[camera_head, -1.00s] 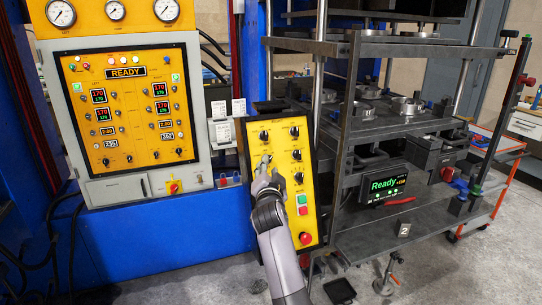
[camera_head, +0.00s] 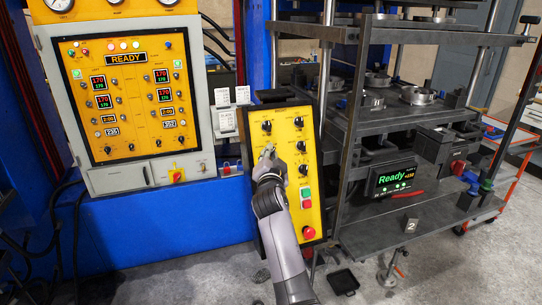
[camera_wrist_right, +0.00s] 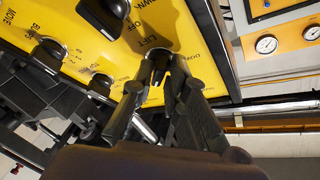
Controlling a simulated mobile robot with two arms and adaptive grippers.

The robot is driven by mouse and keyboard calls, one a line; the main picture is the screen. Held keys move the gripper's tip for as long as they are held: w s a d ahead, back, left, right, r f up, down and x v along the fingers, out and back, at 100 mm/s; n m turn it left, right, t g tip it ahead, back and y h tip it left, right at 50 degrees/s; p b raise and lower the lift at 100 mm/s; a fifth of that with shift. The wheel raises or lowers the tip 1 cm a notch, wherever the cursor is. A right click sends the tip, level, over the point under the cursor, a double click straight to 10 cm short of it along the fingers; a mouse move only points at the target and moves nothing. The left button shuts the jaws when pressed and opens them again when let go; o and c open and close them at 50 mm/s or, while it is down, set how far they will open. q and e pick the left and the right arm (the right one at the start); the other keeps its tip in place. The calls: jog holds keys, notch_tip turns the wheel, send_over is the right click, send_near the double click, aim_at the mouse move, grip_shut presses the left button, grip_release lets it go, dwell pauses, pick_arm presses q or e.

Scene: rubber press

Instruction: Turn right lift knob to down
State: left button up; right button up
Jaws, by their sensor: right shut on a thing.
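The yellow control panel (camera_head: 283,190) in its dark frame stands tilted in the middle of the head view. It carries black knobs, a green button and a red button. My right gripper (camera_head: 268,154) reaches up to the knob in the left column. In the right wrist view its fingertips (camera_wrist_right: 160,66) are closed around the lift knob (camera_wrist_right: 158,57), beside the lettering "LIFT" and "DOWN". The fingers hide most of this knob, so I cannot tell exactly where it points. My left gripper is not in view.
Other black knobs (camera_head: 299,122) sit close to my right gripper. The red button (camera_head: 308,233) is low on the panel. The press shelves (camera_head: 385,125) stand close on the right. A yellow gauge cabinet (camera_head: 130,100) stands on the left.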

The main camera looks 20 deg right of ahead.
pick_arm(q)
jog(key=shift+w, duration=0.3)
pick_arm(e)
grip_shut()
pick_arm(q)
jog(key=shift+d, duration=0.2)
pick_arm(e)
jog(key=shift+d+r, duration=0.1)
